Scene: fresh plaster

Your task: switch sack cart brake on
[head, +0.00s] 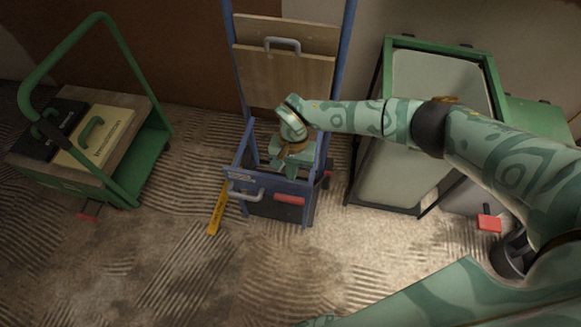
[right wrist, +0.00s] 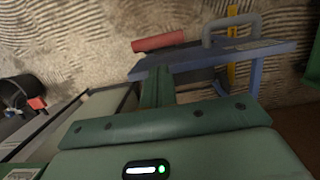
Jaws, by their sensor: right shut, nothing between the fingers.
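The blue sack cart (head: 335,105) stands upright in the middle of the head view, with wooden boards at its back. At its front are a red bar (head: 289,199) and a grey handle (head: 245,194). I cannot tell which part is the brake. My right gripper (head: 287,171) is shut and empty, pointing down inside the cart's lower frame, behind the red bar. In the right wrist view, the shut fingers (right wrist: 157,88) are beside the blue frame (right wrist: 210,58), apart from the red bar (right wrist: 158,42). My left gripper is out of view.
A green trolley (head: 155,155) with cases stands on the left. A green-framed bin with pale panels (head: 425,130) stands to the right of the cart, under my right arm. A yellow strip (head: 217,209) lies by the cart. The ridged floor in front is clear.

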